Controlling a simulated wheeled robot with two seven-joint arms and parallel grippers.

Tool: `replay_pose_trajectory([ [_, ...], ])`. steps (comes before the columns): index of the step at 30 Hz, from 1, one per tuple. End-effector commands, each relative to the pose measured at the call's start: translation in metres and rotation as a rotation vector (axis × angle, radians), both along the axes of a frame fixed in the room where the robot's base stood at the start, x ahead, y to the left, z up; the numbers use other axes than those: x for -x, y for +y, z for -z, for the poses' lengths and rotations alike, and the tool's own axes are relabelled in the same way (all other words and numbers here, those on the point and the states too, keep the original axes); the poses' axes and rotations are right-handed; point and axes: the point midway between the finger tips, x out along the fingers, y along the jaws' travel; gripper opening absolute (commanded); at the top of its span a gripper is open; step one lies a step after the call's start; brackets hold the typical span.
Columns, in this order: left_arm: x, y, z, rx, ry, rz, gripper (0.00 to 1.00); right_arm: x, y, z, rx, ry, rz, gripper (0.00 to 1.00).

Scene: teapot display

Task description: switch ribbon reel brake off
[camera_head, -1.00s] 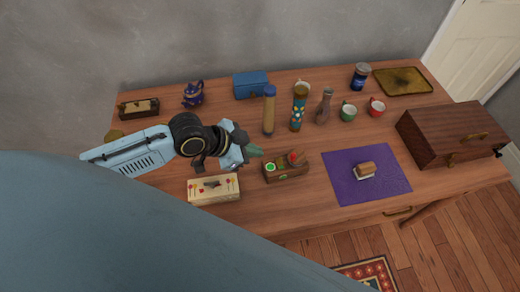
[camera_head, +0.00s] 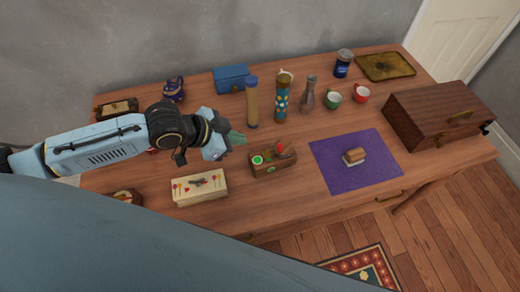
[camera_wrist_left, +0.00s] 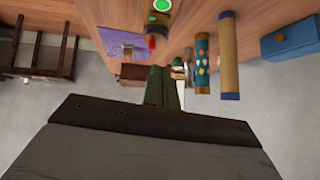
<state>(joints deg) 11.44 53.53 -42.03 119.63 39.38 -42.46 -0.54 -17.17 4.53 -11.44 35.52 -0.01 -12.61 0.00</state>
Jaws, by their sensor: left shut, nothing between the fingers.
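A small brown wooden box (camera_head: 273,162) with a lit green button and a red-tipped part on top stands near the table's front middle. To its left is a cream box (camera_head: 200,189) with a dark switch-like part and red marks on top. I cannot tell which one is the ribbon reel brake. My left gripper (camera_head: 237,139) is shut and empty, behind and left of the brown box, apart from it. Its green fingers (camera_wrist_left: 163,88) show in the left wrist view, with the brown box's green light at the top edge. My right gripper is not in view.
A purple mat (camera_head: 356,162) holds a small brown block. A tan cylinder (camera_head: 252,103), a patterned cylinder (camera_head: 282,100), a grey bottle (camera_head: 307,94) and cups stand behind. A large wooden case (camera_head: 438,116) is at right, a blue box (camera_head: 231,79) at the back. Another small box (camera_head: 125,197) is at front left.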

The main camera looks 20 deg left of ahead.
Motion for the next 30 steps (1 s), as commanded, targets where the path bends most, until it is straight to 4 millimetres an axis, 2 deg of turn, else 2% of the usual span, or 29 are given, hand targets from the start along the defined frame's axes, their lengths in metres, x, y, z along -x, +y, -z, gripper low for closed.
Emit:
replay_pose_trajectory([
  [8, -0.006, -0.006, 0.009, 0.003, 0.001, -0.001, 0.0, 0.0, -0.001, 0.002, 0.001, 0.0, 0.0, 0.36],
  [21, -0.054, -0.049, 0.071, 0.002, 0.001, -0.001, 0.0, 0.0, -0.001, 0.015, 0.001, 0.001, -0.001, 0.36],
  [24, -0.055, -0.046, 0.089, -0.002, 0.003, -0.001, 0.0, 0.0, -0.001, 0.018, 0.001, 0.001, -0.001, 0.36],
  [30, -0.056, -0.045, 0.107, -0.001, 0.002, 0.0, 0.0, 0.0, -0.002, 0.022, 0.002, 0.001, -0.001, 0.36],
])
